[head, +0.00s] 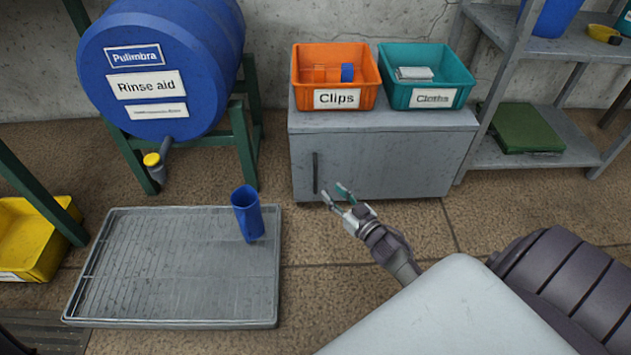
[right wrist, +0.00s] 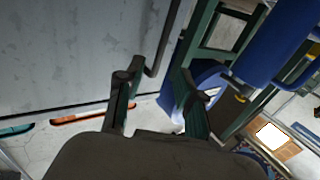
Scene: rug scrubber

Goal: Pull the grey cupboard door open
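The grey cupboard (head: 400,165) stands against the wall, with its door (head: 345,165) shut. A dark upright bar handle (head: 315,172) is at the left side of the door. My right gripper (head: 335,191) is open and empty, in front of the door's lower left part, just right of and below the handle in the head view. In the right wrist view the handle (right wrist: 165,38) lies just beyond the open fingertips (right wrist: 161,72), apart from them, with the grey door (right wrist: 70,50) to the left. My left gripper is not in view.
An orange Clips bin (head: 335,58) and a teal Cloths bin (head: 464,72) stand on the cupboard. A blue barrel (head: 205,45) on a green stand is to the left. A blue jug (head: 246,205) stands on the grey tray (head: 150,312). Grey shelves (head: 588,125) are to the right.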

